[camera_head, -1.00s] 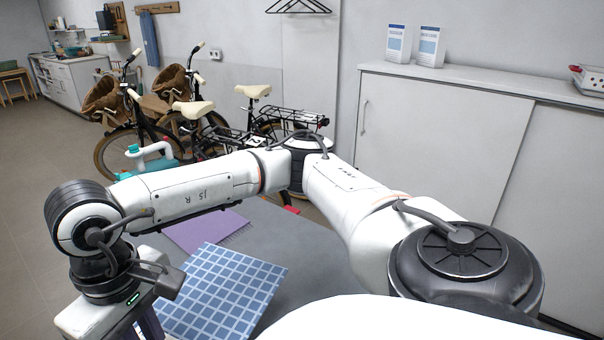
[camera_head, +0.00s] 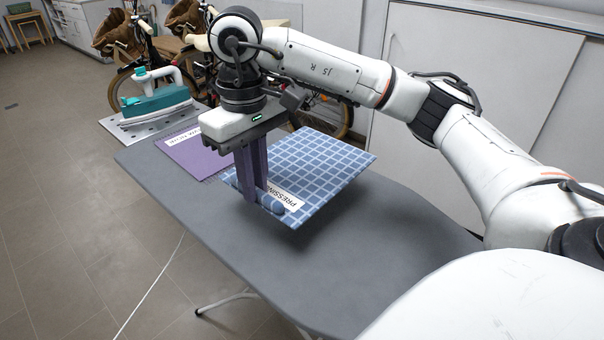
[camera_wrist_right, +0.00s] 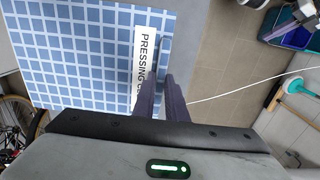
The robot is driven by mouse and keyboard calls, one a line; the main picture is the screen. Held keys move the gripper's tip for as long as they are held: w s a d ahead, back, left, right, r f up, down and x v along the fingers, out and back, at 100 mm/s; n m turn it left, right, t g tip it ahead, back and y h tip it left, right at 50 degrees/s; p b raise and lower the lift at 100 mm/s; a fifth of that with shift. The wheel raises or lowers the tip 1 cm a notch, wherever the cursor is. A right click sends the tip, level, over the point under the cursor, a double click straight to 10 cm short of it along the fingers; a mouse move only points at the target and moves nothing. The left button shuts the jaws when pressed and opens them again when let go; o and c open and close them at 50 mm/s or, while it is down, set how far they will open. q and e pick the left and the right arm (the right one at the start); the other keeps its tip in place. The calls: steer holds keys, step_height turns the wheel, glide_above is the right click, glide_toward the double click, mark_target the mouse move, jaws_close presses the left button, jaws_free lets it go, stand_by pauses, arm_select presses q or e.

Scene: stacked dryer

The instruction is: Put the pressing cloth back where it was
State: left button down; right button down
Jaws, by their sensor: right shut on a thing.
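The pressing cloth (camera_head: 322,160) is a blue checked sheet with a white label reading "PRESSING". It shows over the grey ironing board (camera_head: 330,255); I cannot tell how far it is off the board. My right gripper (camera_head: 258,198) points down with its purple fingers shut on the cloth's near edge, beside the label and a rounded blue bar. In the right wrist view the cloth (camera_wrist_right: 75,60) spreads flat to the left, its label running up to the fingers (camera_wrist_right: 163,80). The fingers hide part of the label. My left gripper is not in view.
A purple cloth (camera_head: 188,153) with a white label lies on the board left of the checked cloth. A teal iron (camera_head: 155,102) stands on a metal plate (camera_head: 122,128) at the board's far left end. Bicycles stand behind. The near part of the board is clear.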

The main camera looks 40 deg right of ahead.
glide_above(263, 235)
step_height(263, 235, down, 5)
steer(key=shift+f, duration=0.2)
step_height(263, 235, down, 4)
steer(key=shift+f, duration=0.2)
steer(key=shift+f, duration=0.25)
steer(key=c, duration=1.8)
jaws_free()
steer(key=shift+r, duration=0.1)
